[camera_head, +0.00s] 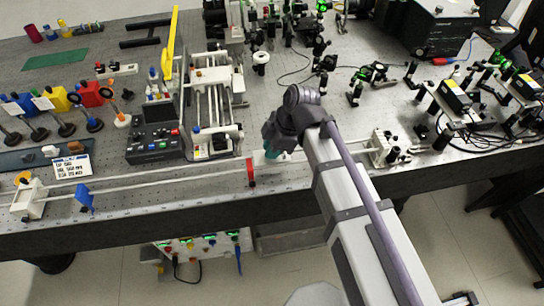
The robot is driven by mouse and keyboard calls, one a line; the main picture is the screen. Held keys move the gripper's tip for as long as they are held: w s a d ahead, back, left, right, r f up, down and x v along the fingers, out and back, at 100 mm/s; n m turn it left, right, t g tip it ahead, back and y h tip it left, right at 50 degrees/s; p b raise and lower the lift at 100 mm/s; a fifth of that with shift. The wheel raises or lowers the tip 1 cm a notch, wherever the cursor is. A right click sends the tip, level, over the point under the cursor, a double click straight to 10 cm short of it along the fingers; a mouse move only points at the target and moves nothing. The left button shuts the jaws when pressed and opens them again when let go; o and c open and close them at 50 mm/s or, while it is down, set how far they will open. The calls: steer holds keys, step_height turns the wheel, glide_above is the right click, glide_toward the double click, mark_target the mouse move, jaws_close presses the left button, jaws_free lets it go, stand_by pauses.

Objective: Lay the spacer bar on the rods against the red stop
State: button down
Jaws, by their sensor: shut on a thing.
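Two pale parallel rods (170,185) run along the bench's front edge between two white end blocks. The red stop (251,172) stands upright on the rods near the middle. I cannot tell whether the piece touches the rods or the stop.
A blue piece (84,200) sits on the rods toward the left end block (28,197). The right end block (383,148) is beyond my arm. A black control box (155,144) and a white rail frame (212,105) stand behind the rods. Optics crowd the back.

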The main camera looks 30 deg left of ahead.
steer(key=shift+f+p, duration=0.2)
steer(key=shift+p, duration=0.1)
steer(key=shift+f+b, duration=0.35)
steer(key=c, duration=1.1)
jaws_free()
steer(key=shift+r, duration=0.1)
